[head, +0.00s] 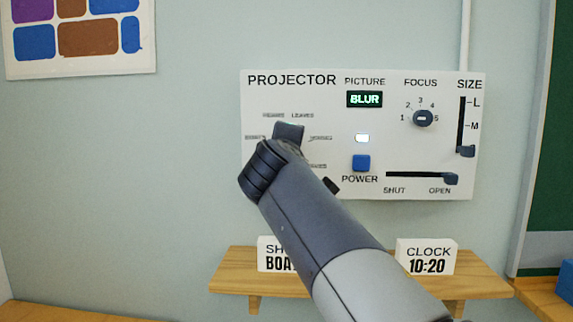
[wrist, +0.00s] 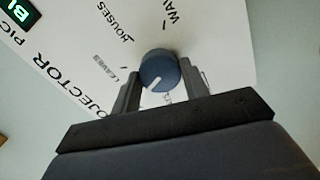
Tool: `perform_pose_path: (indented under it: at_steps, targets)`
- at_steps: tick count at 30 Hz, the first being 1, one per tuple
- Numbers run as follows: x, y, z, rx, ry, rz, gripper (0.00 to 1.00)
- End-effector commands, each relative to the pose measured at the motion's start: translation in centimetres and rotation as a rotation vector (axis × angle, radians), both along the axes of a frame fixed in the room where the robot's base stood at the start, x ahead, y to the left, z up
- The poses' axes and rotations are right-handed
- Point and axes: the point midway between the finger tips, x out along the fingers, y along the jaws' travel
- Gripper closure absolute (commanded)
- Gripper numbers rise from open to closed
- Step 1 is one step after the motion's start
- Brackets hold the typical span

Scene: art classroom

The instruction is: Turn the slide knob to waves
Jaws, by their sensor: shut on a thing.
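The slide knob (wrist: 160,68) is a round blue-grey knob with a white pointer line, seen in the wrist view. The pointer faces lower left there, on the LEAVES side and away from the partly cut-off WAVES label (wrist: 172,12). My gripper (wrist: 158,73) has a finger on each side of the knob and is shut on it. In the head view my gripper (head: 289,131) and arm cover the knob and part of its ring of labels. LEAVES and HOUSES are readable in the wrist view; some other labels are hidden.
The projector panel (head: 310,95) also has a PICTURE display (head: 364,99) reading BLUR, a focus knob (head: 423,118), a blue power button (head: 361,163), a size slider (head: 466,151) and a shut/open slider (head: 450,179). Below, a wooden shelf (head: 232,258) holds a partly hidden sign (head: 275,255) and a clock sign (head: 426,257).

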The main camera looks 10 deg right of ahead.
Motion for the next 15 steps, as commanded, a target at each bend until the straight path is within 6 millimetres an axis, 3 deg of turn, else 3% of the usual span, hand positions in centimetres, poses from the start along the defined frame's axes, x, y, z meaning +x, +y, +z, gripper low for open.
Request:
perform_pose_path:
  at_steps: [15]
  targets:
    - [0.05,0.00,-0.47,0.466,-0.150,0.000,0.80]
